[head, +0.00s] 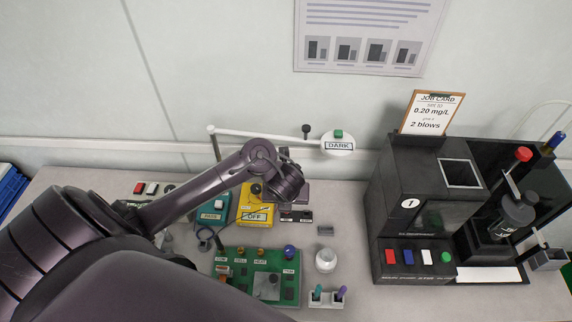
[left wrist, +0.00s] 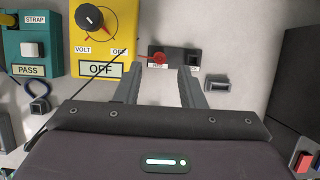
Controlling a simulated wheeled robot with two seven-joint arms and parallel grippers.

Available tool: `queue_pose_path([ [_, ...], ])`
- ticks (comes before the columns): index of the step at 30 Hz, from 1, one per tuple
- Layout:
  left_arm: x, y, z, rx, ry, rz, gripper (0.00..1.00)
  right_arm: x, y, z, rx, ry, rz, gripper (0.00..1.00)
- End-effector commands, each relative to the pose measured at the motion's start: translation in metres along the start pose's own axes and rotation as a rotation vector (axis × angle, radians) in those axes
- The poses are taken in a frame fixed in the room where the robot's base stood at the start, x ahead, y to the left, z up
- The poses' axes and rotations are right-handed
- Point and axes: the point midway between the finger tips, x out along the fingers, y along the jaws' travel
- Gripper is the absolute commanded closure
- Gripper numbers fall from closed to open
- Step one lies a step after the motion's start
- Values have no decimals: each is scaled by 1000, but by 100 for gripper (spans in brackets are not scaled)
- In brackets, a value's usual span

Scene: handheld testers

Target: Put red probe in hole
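The red probe (left wrist: 159,58) shows as a small red end at a dark block (left wrist: 158,50) in the left wrist view; a thin red line runs left from it toward the yellow meter. Beside it on the right is another dark block (left wrist: 194,57) with a small white label; I cannot make out a hole clearly. My left gripper (left wrist: 172,68) is open, its two grey fingers apart with nothing visibly held between them. The left fingertip is close to the red end; I cannot tell whether they touch. In the head view, my left wrist hides part of the blocks (head: 304,217). My right gripper is not in view.
A yellow meter (head: 254,207) reading OFF and a teal PASS box (head: 212,212) stand left of the blocks. A green board (head: 262,288), white jar (head: 326,260) and small rack (head: 327,299) are in front. A large black machine (head: 418,215) stands right.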

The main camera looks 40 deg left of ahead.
Motion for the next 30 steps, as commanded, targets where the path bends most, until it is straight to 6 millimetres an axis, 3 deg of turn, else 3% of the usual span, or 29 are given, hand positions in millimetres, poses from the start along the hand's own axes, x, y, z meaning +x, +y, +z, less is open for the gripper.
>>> queue_pose_path([
  [1, -19, -1, 3, 0, 1, -3, 64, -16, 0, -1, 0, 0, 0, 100],
  [3, -33, -1, 3, 0, 1, -3, 64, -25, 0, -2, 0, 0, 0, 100],
  [9, -55, 0, 1, 0, 1, -1, 64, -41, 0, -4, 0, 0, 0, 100],
  [30, -59, 0, 0, -1, 1, 0, 64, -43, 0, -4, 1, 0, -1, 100],
])
